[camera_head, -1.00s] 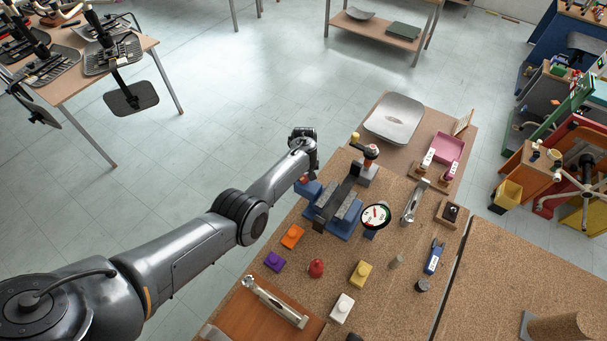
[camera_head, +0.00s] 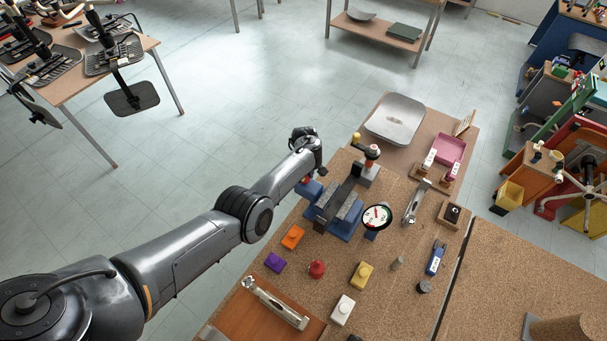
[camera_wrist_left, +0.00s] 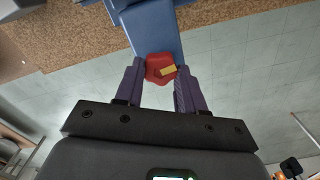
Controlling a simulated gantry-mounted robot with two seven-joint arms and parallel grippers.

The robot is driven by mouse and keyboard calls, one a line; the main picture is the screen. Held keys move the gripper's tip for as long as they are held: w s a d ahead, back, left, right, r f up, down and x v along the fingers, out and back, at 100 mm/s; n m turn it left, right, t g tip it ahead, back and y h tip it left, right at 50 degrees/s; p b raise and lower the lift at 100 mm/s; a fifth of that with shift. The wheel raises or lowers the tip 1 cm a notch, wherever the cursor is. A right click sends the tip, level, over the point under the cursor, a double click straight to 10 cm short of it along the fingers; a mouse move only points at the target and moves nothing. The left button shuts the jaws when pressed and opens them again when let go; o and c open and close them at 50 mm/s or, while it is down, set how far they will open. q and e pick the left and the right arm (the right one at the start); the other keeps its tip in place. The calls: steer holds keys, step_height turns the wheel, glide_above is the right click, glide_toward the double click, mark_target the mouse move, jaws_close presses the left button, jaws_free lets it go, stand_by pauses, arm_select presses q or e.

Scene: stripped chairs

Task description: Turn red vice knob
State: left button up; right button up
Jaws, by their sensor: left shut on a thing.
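The blue vice (camera_head: 342,212) stands at the left edge of the cork-topped workbench. Its red knob (camera_wrist_left: 160,68) shows in the left wrist view at the end of a blue vice part (camera_wrist_left: 152,28). It carries a small yellow mark. My left gripper (camera_wrist_left: 160,80) has its two purple fingers on either side of the red knob, shut on it. In the head view the left gripper (camera_head: 305,170) is at the vice's left end, and my wrist hides most of the knob. My right gripper is not in view.
A round dial gauge (camera_head: 377,217) stands right of the vice. Orange (camera_head: 292,237), purple (camera_head: 275,262), yellow (camera_head: 361,275) and white (camera_head: 342,310) blocks and a red knobbed piece (camera_head: 317,269) lie nearer. Open floor lies left of the bench.

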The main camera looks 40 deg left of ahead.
arm_select(q)
steer(key=shift+w+d, duration=0.1)
steer(key=shift+d, duration=0.25)
steer(key=o, duration=1)
steer(key=shift+d, duration=0.25)
steer(key=shift+o, duration=0.2)
steer(key=shift+a, duration=0.25)
steer(key=shift+r, duration=0.5)
step_height(320, 180, up, 10)
steer(key=p, duration=0.3)
steer(key=shift+f, duration=0.15)
